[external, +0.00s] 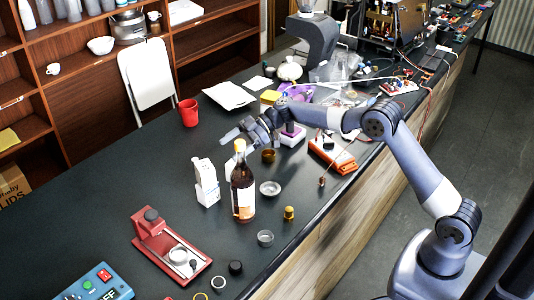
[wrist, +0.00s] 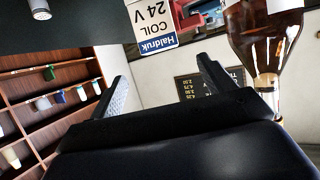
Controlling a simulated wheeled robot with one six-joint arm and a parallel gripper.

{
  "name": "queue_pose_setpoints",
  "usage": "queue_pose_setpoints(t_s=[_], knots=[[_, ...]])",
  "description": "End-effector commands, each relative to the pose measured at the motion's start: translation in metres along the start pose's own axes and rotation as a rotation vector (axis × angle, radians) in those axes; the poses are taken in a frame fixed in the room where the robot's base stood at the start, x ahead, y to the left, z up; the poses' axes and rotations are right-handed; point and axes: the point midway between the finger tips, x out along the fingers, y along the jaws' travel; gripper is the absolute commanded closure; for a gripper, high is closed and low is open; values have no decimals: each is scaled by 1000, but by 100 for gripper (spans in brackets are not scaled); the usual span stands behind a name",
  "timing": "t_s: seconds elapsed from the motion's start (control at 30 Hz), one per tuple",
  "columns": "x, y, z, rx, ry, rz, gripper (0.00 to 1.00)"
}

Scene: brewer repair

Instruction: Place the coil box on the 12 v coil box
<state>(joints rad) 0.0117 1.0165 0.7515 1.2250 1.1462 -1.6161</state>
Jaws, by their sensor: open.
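A white box labelled Haldruk COIL 24 V (wrist: 152,22) shows upside down at the top of the wrist view, beyond the fingers. In the external view a white carton (external: 204,172) stands just left of the brown bottle (external: 243,190), with another white box part (external: 209,194) low against it. I cannot read their labels there, and no 12 V label is legible. My gripper (external: 236,139) is open and empty, above and behind the bottle and right of the cartons. Its two spread fingers also show in the wrist view (wrist: 160,72).
The bottle stands close to the cartons. A metal dish (external: 270,188), a brass part (external: 289,213) and a small cup (external: 265,238) lie to its right. A red tamper stand (external: 165,237) is in front, and a red mug (external: 189,112) behind. The counter left of the cartons is clear.

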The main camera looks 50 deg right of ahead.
Motion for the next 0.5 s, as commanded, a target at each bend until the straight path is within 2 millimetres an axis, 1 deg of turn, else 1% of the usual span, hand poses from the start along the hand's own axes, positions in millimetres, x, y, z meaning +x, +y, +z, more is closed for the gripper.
queue_pose_setpoints(t_s=[0.03,0.1,0.2,0.5], knots=[[-7,1,1,-1,1,2,22],[-15,0,1,0,1,2,22],[-21,0,0,0,0,0,22],[-23,0,0,1,0,0,22]])
